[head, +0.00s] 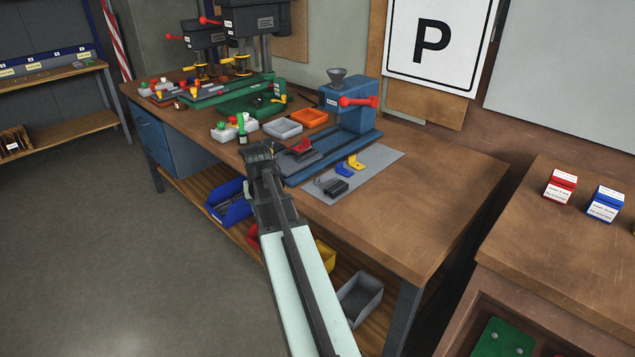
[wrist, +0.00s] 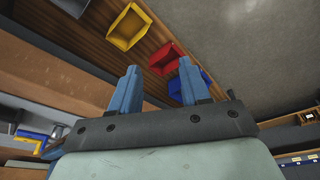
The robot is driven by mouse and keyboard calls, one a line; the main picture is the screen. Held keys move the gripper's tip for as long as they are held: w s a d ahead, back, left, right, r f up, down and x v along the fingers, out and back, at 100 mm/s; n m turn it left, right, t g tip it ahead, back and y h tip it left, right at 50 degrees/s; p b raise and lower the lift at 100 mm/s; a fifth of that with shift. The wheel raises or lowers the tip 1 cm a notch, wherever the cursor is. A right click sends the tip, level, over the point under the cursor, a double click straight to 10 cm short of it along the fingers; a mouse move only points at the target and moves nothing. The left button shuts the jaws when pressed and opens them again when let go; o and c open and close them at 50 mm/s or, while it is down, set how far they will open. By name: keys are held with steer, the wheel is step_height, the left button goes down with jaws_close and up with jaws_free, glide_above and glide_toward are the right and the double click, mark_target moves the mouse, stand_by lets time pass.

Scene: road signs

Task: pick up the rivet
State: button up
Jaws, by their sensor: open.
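I cannot make out a rivet in either view; any on the bench are too small to tell or hidden. My gripper (head: 259,150) is at the bench's front edge in the head view, left of the blue rivet press (head: 348,108). In the wrist view its two blue fingers (wrist: 158,65) are spread apart with nothing between them. A grey tray (head: 283,128) and an orange tray (head: 309,118) stand on the bench beyond my gripper. A red piece (head: 302,146) lies at the press base, partly behind my gripper.
A grey mat (head: 375,165) holds yellow, blue and dark brackets. Green drill presses (head: 248,95) stand at the back left. Yellow (wrist: 127,27), red (wrist: 165,57) and blue (head: 229,203) bins sit on the lower shelf. The bench's right side (head: 440,190) is clear.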

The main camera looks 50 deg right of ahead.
steer(key=s+d+r+m+h, duration=0.15)
steer(key=s+d+r, duration=0.25)
steer(key=d+r, duration=0.4)
steer(key=s+d+r+m, duration=0.2)
steer(key=s+d+r, duration=0.1)
steer(key=d+r, duration=0.45)
glide_toward(318, 182)
steer(key=shift+t, duration=0.3)
steer(key=shift+s+x, duration=0.15)
steer(key=shift+x, duration=1.4)
steer(key=shift+s+x, duration=0.1)
steer(key=shift+x, duration=1.4)
steer(key=shift+a+f, duration=0.1)
steer(key=shift+a, duration=0.05)
steer(key=shift+c, duration=0.4)
jaws_close()
